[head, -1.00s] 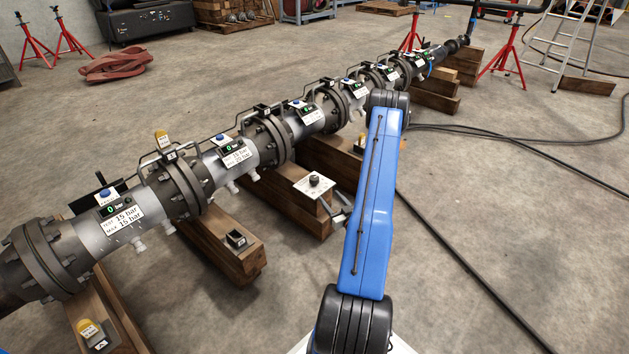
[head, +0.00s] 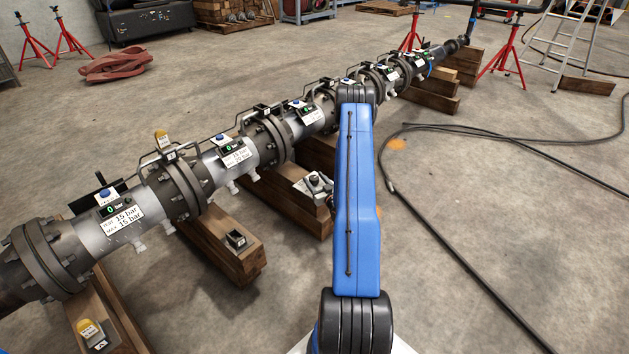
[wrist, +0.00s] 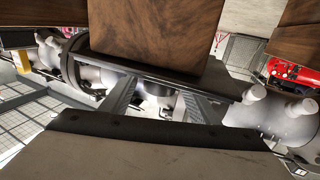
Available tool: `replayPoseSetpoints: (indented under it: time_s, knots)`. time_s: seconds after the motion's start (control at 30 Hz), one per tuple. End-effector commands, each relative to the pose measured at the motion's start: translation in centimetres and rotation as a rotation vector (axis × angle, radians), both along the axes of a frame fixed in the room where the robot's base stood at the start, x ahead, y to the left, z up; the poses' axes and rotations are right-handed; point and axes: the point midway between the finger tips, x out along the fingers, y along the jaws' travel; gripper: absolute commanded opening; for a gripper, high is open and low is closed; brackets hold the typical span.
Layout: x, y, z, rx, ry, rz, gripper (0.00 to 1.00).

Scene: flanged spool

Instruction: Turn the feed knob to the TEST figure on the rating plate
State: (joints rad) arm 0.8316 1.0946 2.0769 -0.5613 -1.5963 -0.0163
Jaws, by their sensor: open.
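The feed knob's white plate (head: 301,187) shows on the timber beside the pipe. The dark knob on it is mostly hidden behind my gripper (head: 320,184), whose tip overlaps the plate. My gripper is open. In the wrist view its two grey fingers (wrist: 160,100) stand apart; whether the knob lies between them I cannot tell. The nearest rating plate (head: 122,220) reads TEST 15 bar and MAX 15 bar, below a display (head: 114,210) showing 0 bar. A second rating plate (head: 236,157) is too small to read surely.
The flanged pipe (head: 205,170) runs from lower left to upper right on wooden blocks (head: 215,245). A black cable (head: 450,250) crosses the floor at right. Red stands (head: 505,60) and a ladder (head: 560,30) stand behind.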

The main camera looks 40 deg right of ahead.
Motion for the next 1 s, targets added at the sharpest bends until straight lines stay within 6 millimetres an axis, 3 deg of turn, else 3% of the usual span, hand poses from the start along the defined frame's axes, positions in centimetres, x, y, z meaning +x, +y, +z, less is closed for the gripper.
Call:
replayPoseSetpoints:
  time_s: [0.33,0.5,1.0]
  knots:
    - [0.25,-0.08,-0.01,0.000,0.000,-0.001,0.53]
    - [0.24,-0.08,-0.01,0.000,0.000,-0.001,0.14]
    - [0.32,0.17,-0.02,0.001,0.001,-0.097,0.14]
